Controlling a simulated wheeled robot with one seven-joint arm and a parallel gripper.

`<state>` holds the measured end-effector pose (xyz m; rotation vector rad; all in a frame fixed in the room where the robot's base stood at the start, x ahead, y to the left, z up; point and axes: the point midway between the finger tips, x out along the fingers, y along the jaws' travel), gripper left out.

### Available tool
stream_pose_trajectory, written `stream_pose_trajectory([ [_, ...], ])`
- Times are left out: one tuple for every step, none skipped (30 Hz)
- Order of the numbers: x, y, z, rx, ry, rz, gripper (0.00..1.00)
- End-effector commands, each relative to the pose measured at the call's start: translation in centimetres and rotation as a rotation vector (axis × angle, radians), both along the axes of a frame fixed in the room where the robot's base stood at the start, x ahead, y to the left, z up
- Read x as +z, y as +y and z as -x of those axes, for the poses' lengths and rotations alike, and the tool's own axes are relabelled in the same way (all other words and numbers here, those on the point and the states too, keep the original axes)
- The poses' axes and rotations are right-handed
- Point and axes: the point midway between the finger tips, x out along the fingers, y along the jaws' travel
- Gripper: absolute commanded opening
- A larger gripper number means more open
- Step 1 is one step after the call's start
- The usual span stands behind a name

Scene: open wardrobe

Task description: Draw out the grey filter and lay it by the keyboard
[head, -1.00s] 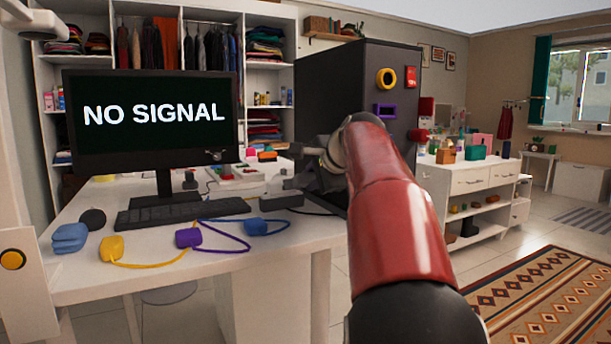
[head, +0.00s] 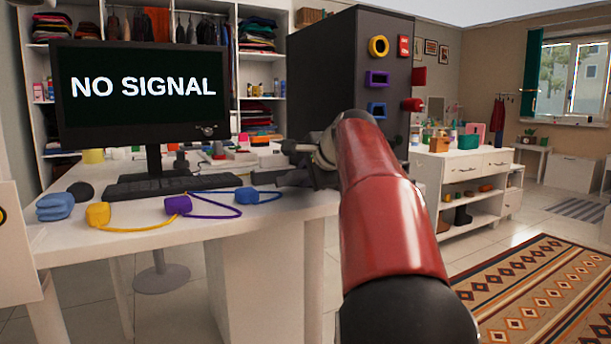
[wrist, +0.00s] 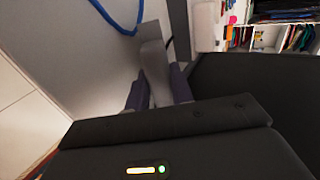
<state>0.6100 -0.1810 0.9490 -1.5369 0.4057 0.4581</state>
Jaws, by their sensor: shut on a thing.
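The black keyboard (head: 160,186) lies on the white desk in front of the monitor. My gripper (head: 288,178) is at the desk's right side, right of the keyboard. In the wrist view its fingers (wrist: 158,88) are shut on a grey block, the filter (wrist: 152,60), which extends out ahead of them. In the head view the filter (head: 265,178) shows as a dark grey shape at the fingertips, low over the desk; I cannot tell whether it touches the surface. My arm hides part of the tall dark cabinet (head: 340,75) behind.
A blue plug (head: 246,195), purple plug (head: 178,206) and yellow plug (head: 98,214) with cords lie along the desk's front. A folded blue cloth (head: 54,207) and black mouse (head: 81,191) are at left. Small items crowd the desk behind the keyboard. The monitor (head: 140,90) stands behind it.

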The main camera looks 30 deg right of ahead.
Motion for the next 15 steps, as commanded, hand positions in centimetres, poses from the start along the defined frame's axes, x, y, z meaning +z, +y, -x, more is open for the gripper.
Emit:
stream_pose_trajectory([
  [0.02, 0.0, 0.0, 0.0, 0.0, 0.0, 0.0],
  [0.04, 0.0, 0.0, 0.0, 0.0, 0.0, 0.0],
  [0.07, 0.0, -0.01, 0.0, 0.0, 0.0, 0.0],
  [0.07, 0.01, -0.01, 0.0, 0.0, 0.0, 0.0],
  [0.07, 0.0, 0.0, 0.0, 0.0, 0.0, 0.0],
  [0.07, 0.0, -0.01, 0.0, 0.0, 0.0, 0.26],
  [0.07, 0.0, -0.01, 0.0, 0.0, 0.0, 0.29],
  [0.07, 0.0, -0.01, 0.0, 0.0, 0.0, 0.33],
  [0.07, 0.0, -0.01, 0.0, 0.0, 0.0, 0.39],
  [0.07, 0.0, 0.0, 0.0, 0.0, 0.0, 0.42],
  [0.07, 0.0, -0.01, 0.0, 0.0, 0.0, 0.46],
  [0.07, 0.0, -0.01, 0.0, 0.0, 0.0, 0.48],
  [0.07, 0.0, -0.01, 0.0, 0.0, 0.0, 0.48],
  [0.07, 0.0, -0.01, 0.0, 0.0, 0.0, 0.48],
  [0.07, 0.0, -0.01, 0.0, 0.0, 0.0, 0.48],
])
